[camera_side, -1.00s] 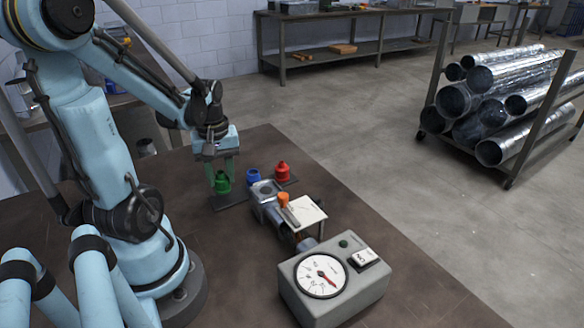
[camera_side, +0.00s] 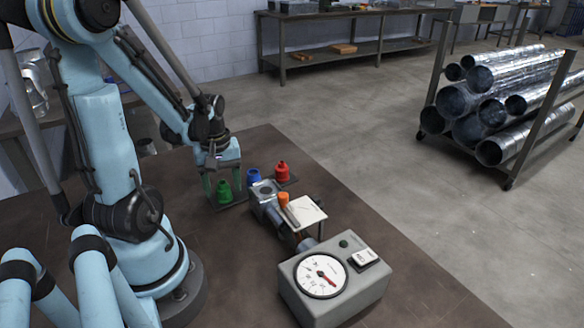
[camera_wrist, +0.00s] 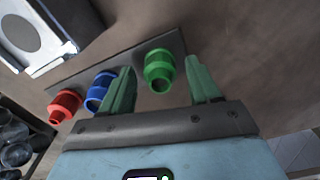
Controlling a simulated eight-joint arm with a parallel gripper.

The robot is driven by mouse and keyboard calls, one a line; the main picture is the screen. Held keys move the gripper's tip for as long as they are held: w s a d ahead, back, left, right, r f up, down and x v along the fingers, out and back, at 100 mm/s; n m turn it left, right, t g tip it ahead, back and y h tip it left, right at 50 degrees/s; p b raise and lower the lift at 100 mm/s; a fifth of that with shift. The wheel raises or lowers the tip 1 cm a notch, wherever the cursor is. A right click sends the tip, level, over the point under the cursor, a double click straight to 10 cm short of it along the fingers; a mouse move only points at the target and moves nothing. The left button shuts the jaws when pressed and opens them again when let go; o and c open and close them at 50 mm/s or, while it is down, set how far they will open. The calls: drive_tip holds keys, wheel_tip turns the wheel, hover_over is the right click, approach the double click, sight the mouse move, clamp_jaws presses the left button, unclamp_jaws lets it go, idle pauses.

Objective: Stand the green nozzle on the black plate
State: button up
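The green nozzle (camera_side: 224,192) stands upright at the left end of the black plate (camera_side: 233,205) in the side view. In the wrist view, the green nozzle (camera_wrist: 159,72) is between the two green fingers of my gripper (camera_wrist: 159,62), with a gap on both sides. My gripper (camera_side: 222,188) is open and low over the plate, its fingers either side of the nozzle. The black plate (camera_wrist: 130,61) also carries the blue nozzle (camera_side: 253,176) and the red nozzle (camera_side: 282,172). The nozzle's contact with the plate is partly hidden.
A grey gauge box (camera_side: 333,282) sits nearer the camera.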

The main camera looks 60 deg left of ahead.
sight(222, 183)
drive_tip(key=shift+r, duration=0.1)
wheel_tip(222, 183, up, 12)
drive_tip(key=w+d+m+t, duration=0.3)
drive_tip(key=w+d+m, duration=0.2)
drive_tip(key=d+m, duration=0.2)
drive_tip(key=w+d+m+t, duration=0.4)
drive_tip(key=d+m, duration=0.4)
drive_tip(key=d, duration=0.3)
drive_tip(key=shift+w+d+f, duration=0.25)
drive_tip(key=shift+w+d, duration=0.05)
drive_tip(key=shift+w, duration=0.2)
